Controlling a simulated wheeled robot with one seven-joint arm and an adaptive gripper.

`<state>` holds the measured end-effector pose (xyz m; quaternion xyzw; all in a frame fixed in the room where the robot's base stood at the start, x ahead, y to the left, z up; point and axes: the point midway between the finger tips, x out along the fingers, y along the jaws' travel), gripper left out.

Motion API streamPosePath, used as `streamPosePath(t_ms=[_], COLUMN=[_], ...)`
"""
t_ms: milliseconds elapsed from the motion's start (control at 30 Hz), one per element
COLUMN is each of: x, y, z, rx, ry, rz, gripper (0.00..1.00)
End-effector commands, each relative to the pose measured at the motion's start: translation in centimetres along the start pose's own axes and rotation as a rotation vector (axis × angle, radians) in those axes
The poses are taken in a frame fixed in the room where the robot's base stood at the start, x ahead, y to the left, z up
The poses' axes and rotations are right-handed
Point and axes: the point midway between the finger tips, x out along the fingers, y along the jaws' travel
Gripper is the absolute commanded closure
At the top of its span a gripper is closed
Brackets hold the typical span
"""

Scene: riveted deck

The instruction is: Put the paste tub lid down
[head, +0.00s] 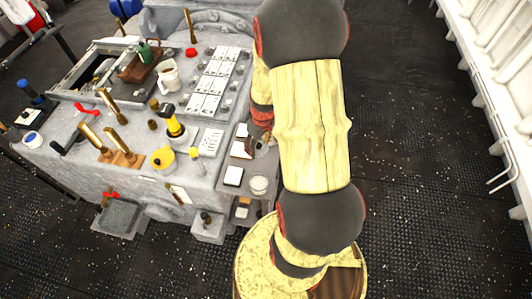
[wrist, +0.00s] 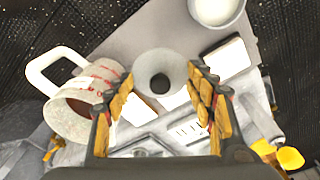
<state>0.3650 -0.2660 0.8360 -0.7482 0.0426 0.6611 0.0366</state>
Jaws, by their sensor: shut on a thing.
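My gripper (wrist: 162,88) shows in the wrist view with its two yellow-padded fingers on either side of a pale grey round piece. This piece, which looks like the paste tub lid (wrist: 147,62), has a dark round centre and is held between the fingertips. Whether it touches anything below cannot be told. An open pale tub (wrist: 216,10) with white contents is at the top of the wrist view, apart from the lid. A similar pale tub (head: 259,186) stands near the right edge of the grey console in the head view. My arm mostly hides the gripper there.
A white mug (wrist: 82,103) with red markings and dark contents is close to the left finger in the wrist view. A white block (wrist: 229,57) lies to the right.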

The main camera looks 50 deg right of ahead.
Motion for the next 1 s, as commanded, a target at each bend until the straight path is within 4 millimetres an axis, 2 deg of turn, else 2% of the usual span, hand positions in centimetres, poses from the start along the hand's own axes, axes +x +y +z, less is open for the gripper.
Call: streamPosePath(t_ms=[33, 200, 467, 700, 1000], x=[1.4, 3.4, 4.6, 7.8, 7.8], y=[0.7, 2.4, 3.5, 3.8, 3.8], z=[0.4, 0.7, 0.8, 1.2, 1.1], rx=[0.003, 0.001, 0.000, -0.002, -0.002], ry=[-0.005, -0.004, -0.003, -0.003, -0.002], rz=[-0.003, -0.002, -0.002, -0.002, -0.001], gripper=[0.66, 0.66, 0.66, 0.66, 0.66])
